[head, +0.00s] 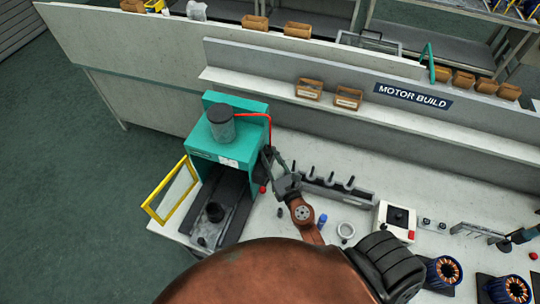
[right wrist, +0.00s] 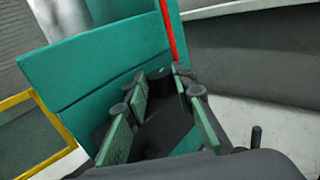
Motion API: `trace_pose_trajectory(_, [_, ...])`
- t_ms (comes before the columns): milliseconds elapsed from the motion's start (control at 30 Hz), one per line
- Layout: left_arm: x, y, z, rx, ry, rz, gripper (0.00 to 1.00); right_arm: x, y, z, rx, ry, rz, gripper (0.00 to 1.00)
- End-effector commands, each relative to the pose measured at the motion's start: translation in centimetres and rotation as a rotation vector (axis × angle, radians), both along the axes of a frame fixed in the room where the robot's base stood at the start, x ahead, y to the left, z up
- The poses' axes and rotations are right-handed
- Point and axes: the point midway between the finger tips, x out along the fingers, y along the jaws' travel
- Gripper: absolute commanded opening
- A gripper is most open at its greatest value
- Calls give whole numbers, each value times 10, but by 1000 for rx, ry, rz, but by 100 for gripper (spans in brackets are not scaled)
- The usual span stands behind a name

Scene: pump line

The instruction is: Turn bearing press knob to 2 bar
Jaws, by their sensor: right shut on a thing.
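The teal bearing press (head: 255,115) stands at the left end of the bench, with a dark grey cylinder (head: 221,124) on top. My right gripper (head: 267,155) is at the press's right side. It also shows in the right wrist view (right wrist: 159,76), its fingers closed around a small dark knob (right wrist: 158,73) against the teal wall. The fingers and shadow hide most of the knob, so I cannot read its setting or any scale. My left gripper is not in view.
A red hose (head: 258,115) runs from the cylinder down the press's right side, close to my gripper. A yellow-framed guard (head: 165,190) stands open at the left. A grey rack with pegs (head: 335,190) and a white box (head: 394,222) with a dark top stand to the right.

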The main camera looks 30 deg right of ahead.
Motion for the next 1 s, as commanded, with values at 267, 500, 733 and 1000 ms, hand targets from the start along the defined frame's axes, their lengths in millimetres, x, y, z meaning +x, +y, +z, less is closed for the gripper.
trace_pose_trajectory(267, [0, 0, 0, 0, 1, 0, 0, 0, 0, 1, 0, -1, 0, 31])
trace_pose_trajectory(500, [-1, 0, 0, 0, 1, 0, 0, 0, 0, 0, 0, 0, 2, 41])
trace_pose_trajectory(733, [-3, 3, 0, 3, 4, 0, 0, 0, 0, 0, 0, 0, 2, 41])
trace_pose_trajectory(1000, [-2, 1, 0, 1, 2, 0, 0, -13, 1, 1, -7, -1, 4, 41])
